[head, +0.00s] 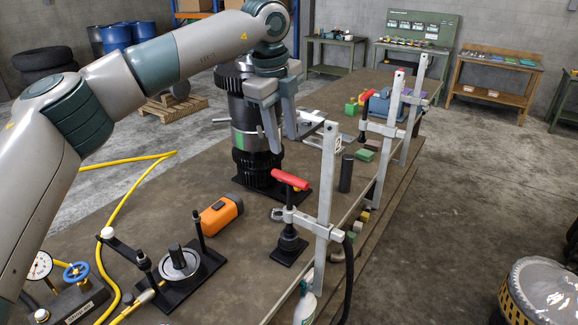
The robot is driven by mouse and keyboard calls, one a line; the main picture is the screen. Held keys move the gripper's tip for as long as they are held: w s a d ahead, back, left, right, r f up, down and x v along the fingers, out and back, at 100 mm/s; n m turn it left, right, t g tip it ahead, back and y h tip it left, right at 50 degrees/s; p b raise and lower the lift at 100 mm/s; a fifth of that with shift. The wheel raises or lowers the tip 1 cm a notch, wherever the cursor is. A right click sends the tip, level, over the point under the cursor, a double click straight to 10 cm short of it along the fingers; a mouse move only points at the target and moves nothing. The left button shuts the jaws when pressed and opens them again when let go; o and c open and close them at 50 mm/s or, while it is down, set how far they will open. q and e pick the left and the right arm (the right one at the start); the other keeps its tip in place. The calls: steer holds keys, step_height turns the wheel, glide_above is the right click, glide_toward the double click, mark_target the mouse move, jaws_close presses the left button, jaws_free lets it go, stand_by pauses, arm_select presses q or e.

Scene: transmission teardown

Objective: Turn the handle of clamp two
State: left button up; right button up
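Clamps with upright grey metal bars stand along the right side of the workbench. The nearest clamp (327,185) has a red handle (290,180) above a black screw and foot. A second clamp (389,130) farther back has a red handle (366,96), and a third bar (415,108) stands behind it. My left gripper (286,143) points down beside a tall black cylindrical unit (246,135). Its two fingers are apart, with no handle visible between them. My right gripper is not in view.
On the workbench (190,222) lie an orange device (221,214), a black fixture (180,266), a gauge (40,266) and a yellow hose (128,198). A dark cylinder (346,173) stands between the clamps. Floor to the right is mostly clear, except a drum (545,291).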

mark_target(290, 176)
arm_select(q)
steer(key=f+p, duration=0.1)
steer(key=f, duration=0.2)
steer(key=w+f+p, duration=0.1)
steer(key=f+p, duration=0.1)
steer(key=f, duration=0.1)
steer(key=d+f+p, duration=0.1)
steer(key=f, duration=0.2)
steer(key=shift+w+d+f+p, duration=0.1)
steer(key=shift+w+f+p, duration=0.15)
steer(key=shift+w+p, duration=0.1)
steer(key=shift+w+d+f, duration=0.1)
steer(key=shift+f, duration=0.75)
jaws_close()
